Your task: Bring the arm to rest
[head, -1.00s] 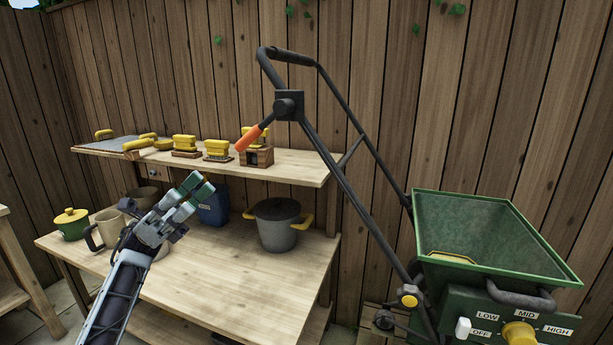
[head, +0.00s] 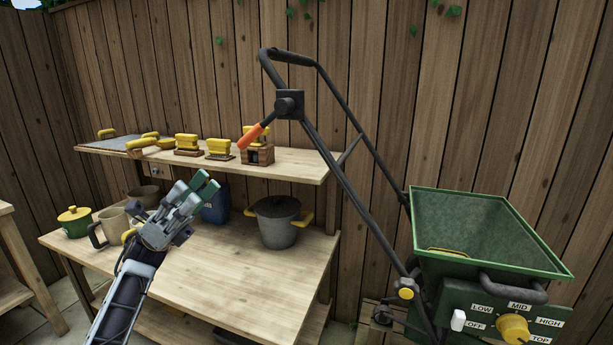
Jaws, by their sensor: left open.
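My left gripper (head: 194,188) is raised over the wooden workbench (head: 225,275), its arm coming up from the lower left. Its fingers stand apart with nothing between them, and they point up and to the right. It appears in front of the blue container (head: 215,208), hiding part of it. I cannot tell the gap between them. My right gripper is not in view.
A grey pot (head: 277,224), a green pot (head: 74,222) and a beige mug (head: 114,228) stand on the bench. The upper shelf (head: 295,162) holds several yellow-handled tools. A green spreader (head: 490,235) with a black handle stands at right. The bench front is clear.

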